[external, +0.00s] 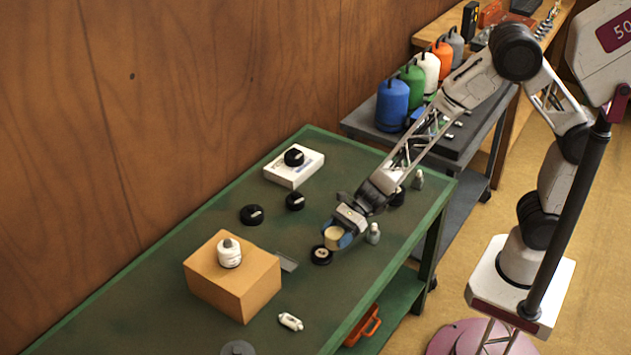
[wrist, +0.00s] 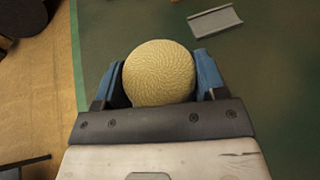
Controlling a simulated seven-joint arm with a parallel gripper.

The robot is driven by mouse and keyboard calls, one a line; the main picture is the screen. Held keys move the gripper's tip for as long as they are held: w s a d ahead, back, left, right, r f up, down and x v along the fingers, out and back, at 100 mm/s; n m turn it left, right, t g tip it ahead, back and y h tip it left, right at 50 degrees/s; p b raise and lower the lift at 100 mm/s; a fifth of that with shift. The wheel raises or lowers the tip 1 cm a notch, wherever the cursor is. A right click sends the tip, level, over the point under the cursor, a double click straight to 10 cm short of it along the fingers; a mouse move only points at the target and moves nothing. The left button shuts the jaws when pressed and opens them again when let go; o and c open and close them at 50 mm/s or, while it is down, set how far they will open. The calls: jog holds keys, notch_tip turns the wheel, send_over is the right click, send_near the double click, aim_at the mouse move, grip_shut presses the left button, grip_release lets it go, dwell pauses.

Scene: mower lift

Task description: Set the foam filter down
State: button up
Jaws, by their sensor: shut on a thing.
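The foam filter (wrist: 158,78) is a round, tan, ribbed piece. In the wrist view it sits between the two blue fingers of my gripper (wrist: 160,82), which is shut on it. In the external view the filter (external: 334,237) shows as a pale yellow cylinder in my gripper (external: 338,238), low over the right part of the green table (external: 150,277). I cannot tell whether its underside touches the table.
A black wheel-like part (external: 321,255) lies just in front of the filter. A small grey bottle (external: 373,233) stands to its right. A grey channel piece (wrist: 215,21) lies on the table. A cardboard box (external: 233,282) carries a white bottle (external: 229,254). Black caps (external: 251,214) lie farther back.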

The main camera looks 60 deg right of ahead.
jog(key=shift+s+a, duration=0.4)
jog(key=shift+a, duration=0.1)
send_over(284, 261)
jog(key=shift+f, duration=0.8)
jog(key=shift+s+f, duration=0.1)
dwell(0.3)
jog(key=shift+f, duration=1.65)
jog(key=shift+f, duration=0.4)
jog(key=o, duration=0.9)
